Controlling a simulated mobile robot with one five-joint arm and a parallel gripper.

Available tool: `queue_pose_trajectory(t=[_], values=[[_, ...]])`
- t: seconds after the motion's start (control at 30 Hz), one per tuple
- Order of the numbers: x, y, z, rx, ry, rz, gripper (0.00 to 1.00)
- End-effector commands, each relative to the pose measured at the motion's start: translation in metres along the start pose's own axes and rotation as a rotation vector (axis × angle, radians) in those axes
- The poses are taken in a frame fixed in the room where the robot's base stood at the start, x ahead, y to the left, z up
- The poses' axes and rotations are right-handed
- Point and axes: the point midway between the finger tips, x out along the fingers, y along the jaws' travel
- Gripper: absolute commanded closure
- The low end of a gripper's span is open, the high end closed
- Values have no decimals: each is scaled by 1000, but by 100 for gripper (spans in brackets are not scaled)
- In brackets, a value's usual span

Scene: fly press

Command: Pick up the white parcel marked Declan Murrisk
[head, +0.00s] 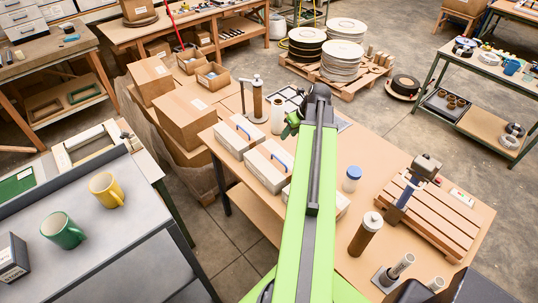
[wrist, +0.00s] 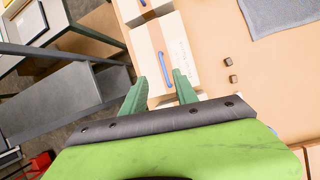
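Several white parcels lie in a row on the wooden table. In the head view I see a far parcel (head: 232,139), a middle parcel (head: 262,177) with a blue handle, and a near one (head: 342,205) mostly hidden behind my arm. In the wrist view, a parcel with a blue handle (wrist: 176,42) lies just beyond my fingertips, and another (wrist: 132,10) is at the top edge.
Cardboard boxes (head: 186,116) stand behind left. A grey bench with a yellow mug (head: 105,190) and green mug (head: 62,231) is left.

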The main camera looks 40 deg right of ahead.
Motion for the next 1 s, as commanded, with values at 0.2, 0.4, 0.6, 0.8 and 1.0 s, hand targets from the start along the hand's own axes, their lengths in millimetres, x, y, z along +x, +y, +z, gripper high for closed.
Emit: queue_pose_trajectory(t=[0.2, 0.4, 0.6, 0.8, 1.0], values=[[14, -1, -2, 5, 0, 0, 65], [56, -3, -4, 2, 0, -1, 65], [100, -3, -5, 2, 0, 0, 65], [127, -2, -3, 3, 0, 0, 65], [130, -2, -2, 4, 0, -1, 65]])
